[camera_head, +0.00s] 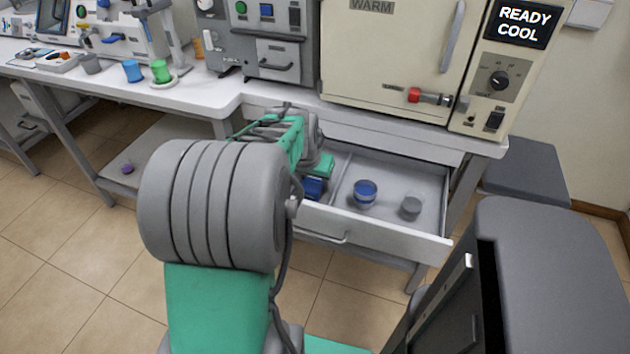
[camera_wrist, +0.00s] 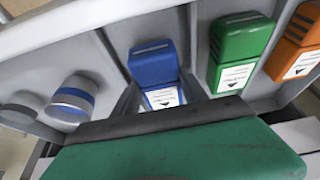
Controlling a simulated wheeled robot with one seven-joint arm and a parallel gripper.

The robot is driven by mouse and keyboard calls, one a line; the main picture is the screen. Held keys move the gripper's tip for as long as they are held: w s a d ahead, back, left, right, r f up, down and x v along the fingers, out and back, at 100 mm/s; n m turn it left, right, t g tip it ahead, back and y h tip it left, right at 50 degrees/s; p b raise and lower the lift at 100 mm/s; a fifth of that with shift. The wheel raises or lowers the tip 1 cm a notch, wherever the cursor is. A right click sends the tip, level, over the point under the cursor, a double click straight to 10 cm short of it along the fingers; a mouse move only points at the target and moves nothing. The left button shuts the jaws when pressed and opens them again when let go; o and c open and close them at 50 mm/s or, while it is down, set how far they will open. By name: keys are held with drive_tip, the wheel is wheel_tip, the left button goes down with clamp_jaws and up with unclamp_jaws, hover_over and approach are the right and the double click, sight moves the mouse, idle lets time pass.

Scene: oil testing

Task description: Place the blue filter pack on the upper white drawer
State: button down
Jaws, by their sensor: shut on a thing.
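The blue filter pack (camera_wrist: 153,66), with a white label, is in the wrist view between the two dark fingers of my gripper (camera_wrist: 158,88). My gripper is shut on it. In the head view a small part of the blue pack (camera_head: 314,187) shows below my gripper (camera_head: 318,172), which hides the rest. The white drawer (camera_head: 385,232) is pulled open under the bench, and the pack is at its left part. I cannot tell whether the pack touches the drawer floor.
In the wrist view a green pack (camera_wrist: 242,50) and an orange pack (camera_wrist: 295,48) stand to the right of the blue one. A blue-banded jar (camera_head: 365,194) and a grey jar (camera_head: 411,207) stand in the drawer's right part. A cream oven (camera_head: 385,50) is above.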

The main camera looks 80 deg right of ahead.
drive_tip(key=shift+f, duration=0.2)
drive_tip(key=shift+f, duration=0.3)
drive_tip(key=c, duration=1)
unclamp_jaws()
drive_tip(key=shift+c, duration=0.2)
drive_tip(key=shift+o, duration=0.8)
drive_tip(key=shift+a+f, duration=0.1)
drive_tip(key=shift+f, duration=0.05)
